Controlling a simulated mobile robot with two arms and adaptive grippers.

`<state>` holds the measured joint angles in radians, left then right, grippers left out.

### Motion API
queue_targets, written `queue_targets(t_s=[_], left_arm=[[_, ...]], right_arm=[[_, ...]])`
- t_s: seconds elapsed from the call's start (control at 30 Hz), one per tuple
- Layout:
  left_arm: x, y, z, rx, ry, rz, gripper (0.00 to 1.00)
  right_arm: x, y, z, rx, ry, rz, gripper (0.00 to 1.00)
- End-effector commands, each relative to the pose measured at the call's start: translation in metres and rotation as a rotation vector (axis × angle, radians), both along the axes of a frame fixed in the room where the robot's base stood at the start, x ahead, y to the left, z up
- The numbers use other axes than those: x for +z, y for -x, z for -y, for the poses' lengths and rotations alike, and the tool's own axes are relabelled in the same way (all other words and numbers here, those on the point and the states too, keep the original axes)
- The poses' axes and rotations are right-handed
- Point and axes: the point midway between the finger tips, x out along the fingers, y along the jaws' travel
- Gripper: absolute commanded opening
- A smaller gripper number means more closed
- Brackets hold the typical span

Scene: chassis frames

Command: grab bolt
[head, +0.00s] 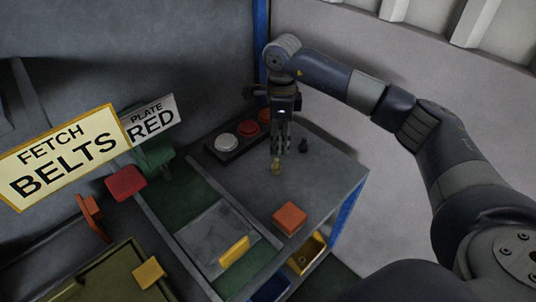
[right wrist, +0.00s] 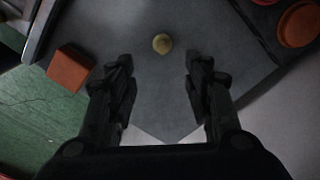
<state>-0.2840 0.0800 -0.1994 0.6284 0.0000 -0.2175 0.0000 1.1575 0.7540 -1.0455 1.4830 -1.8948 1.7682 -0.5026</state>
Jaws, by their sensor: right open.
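A small brass-coloured piece, which looks like the bolt (head: 276,167), stands on the grey bench top. In the right wrist view the bolt (right wrist: 162,43) shows as a round pale-yellow top, beyond and roughly centred between the fingers. My right gripper (head: 281,150) points down over the bench, close to the bolt in the head view. Its fingers (right wrist: 158,65) are apart with nothing between them. I cannot tell its exact height above the bench. My left gripper is not in view.
A button box (head: 240,139) with red and white buttons stands behind. An orange block (head: 290,218) lies near the bench's front edge; it also shows in the right wrist view (right wrist: 71,67). Yellow bin (head: 307,254) below.

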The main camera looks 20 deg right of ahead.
Motion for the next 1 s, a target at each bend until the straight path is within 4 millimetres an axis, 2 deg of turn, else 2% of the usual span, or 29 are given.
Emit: queue_targets(t_s=[0.17, 0.4, 0.57, 0.77, 0.9, 1.0], left_arm=[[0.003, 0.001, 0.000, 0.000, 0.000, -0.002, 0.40], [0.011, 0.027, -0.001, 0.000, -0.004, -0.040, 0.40], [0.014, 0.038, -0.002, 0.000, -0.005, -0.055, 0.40], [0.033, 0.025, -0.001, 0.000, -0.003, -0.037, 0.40], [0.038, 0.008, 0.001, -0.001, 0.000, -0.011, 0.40], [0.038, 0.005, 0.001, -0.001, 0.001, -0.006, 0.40]], right_arm=[[-0.010, 0.001, 0.000, 0.000, -0.002, -0.004, 0.47], [-0.046, 0.001, -0.001, 0.000, -0.001, -0.003, 0.47], [-0.057, 0.000, -0.001, 0.001, -0.002, -0.001, 0.47], [-0.082, 0.000, -0.004, 0.000, -0.002, -0.005, 0.47], [-0.102, -0.001, -0.003, 0.000, -0.001, -0.003, 0.47], [-0.108, -0.002, -0.004, 0.001, -0.002, 0.000, 0.47]])
